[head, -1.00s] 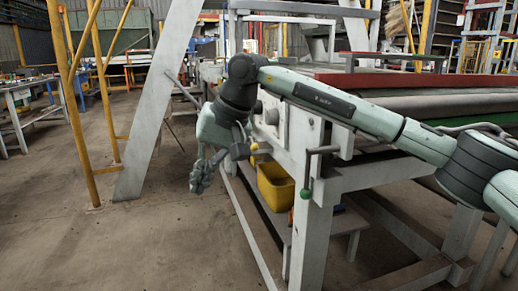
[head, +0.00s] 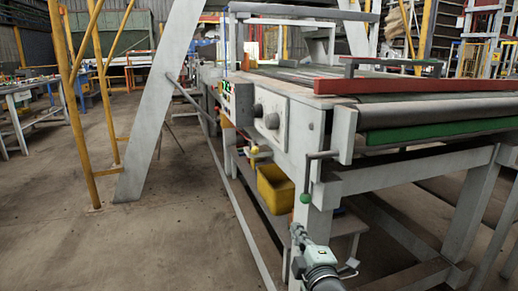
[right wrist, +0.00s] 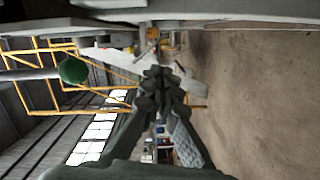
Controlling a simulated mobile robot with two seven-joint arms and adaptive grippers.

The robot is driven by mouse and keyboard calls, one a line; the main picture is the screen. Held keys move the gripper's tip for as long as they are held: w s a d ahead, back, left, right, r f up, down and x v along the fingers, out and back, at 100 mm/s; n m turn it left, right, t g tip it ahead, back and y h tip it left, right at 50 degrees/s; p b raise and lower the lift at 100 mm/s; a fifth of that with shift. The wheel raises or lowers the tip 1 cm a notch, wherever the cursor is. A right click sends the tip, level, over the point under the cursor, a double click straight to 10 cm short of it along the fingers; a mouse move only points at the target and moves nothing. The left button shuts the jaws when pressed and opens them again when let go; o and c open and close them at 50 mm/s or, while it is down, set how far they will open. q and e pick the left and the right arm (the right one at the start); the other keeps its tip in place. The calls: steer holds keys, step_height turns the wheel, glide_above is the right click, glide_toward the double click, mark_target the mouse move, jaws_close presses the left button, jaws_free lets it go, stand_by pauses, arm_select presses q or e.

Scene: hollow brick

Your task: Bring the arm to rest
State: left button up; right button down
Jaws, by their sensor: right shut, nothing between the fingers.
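My right gripper (head: 297,232) is low in the bottom middle of the head view, in front of the white machine's near leg. My wrist and part of my forearm show below it. In the right wrist view the dark fingers (right wrist: 162,82) are together at their tips, with nothing between them. My left gripper is not in view.
The white-framed machine (head: 330,188) stands close by, with a green-knobbed lever (head: 305,197) just above my gripper. The green knob also shows in the right wrist view (right wrist: 73,70). A yellow bin (head: 275,188) sits under the machine. The floor (head: 150,245) at left is clear.

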steer(key=s+d+f+m+g+h, duration=0.1)
steer(key=s+d+f+m+g, duration=0.15)
steer(key=s+d+f, duration=0.35)
steer(key=s+d+f+m+g+h, duration=0.2)
steer(key=s+f+m, duration=0.15)
steer(key=f, duration=0.35)
steer(key=s+d+f+m+g+h, duration=0.1)
steer(key=s+d+f+m+g, duration=0.25)
steer(key=f, duration=0.35)
steer(key=s+d+f+m+g, duration=0.3)
steer(key=s+f, duration=0.2)
steer(key=s, duration=0.5)
steer(key=s+d+f+m+g, duration=0.3)
steer(key=s+f, duration=0.2)
steer(key=s, duration=0.6)
steer(key=shift+f, duration=0.1)
